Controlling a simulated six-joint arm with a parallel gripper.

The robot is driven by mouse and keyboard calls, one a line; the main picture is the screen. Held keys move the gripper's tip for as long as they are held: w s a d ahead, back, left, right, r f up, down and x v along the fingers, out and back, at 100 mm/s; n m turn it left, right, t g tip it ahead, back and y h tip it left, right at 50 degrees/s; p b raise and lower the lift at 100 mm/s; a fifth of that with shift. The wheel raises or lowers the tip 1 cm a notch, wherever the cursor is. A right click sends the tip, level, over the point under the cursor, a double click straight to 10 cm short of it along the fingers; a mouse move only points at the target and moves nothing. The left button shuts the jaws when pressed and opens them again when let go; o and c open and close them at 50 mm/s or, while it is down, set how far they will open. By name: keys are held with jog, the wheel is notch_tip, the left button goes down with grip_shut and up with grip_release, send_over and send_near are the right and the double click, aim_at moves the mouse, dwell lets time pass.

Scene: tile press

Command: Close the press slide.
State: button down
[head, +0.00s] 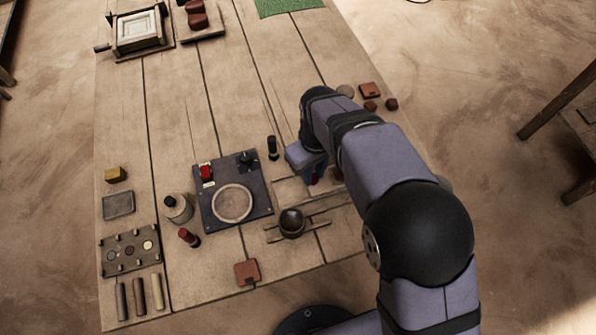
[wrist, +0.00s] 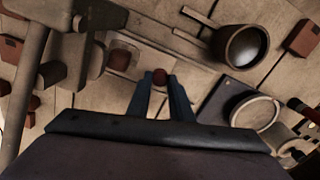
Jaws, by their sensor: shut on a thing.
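My gripper (wrist: 160,88) is shut on a small dark red knob (wrist: 160,76), with a finger on each side of it. The knob appears to be at the near end of a pale flat slide (wrist: 147,66), which runs up and left in the wrist view. A reddish block (wrist: 124,56) sits in a shallow recess at the slide's far part. In the head view my gripper (head: 314,179) is low over the table, with a bit of red at its fingertips. My arm hides most of the press there, so how far the slide is in cannot be told.
A dark round bowl (head: 291,222) stands on wooden rails in front of my gripper. A dark panel (head: 222,178) with a round plate and red switch lies left, with a black upright piece (head: 272,147) beside it. Red tiles (head: 370,90) lie behind. The middle-back tabletop is clear.

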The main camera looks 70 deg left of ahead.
jog(key=c, duration=1.6)
grip_release()
jog(key=shift+r, duration=0.1)
jog(key=shift+r+b, duration=0.45)
jog(key=shift+r, duration=3.2)
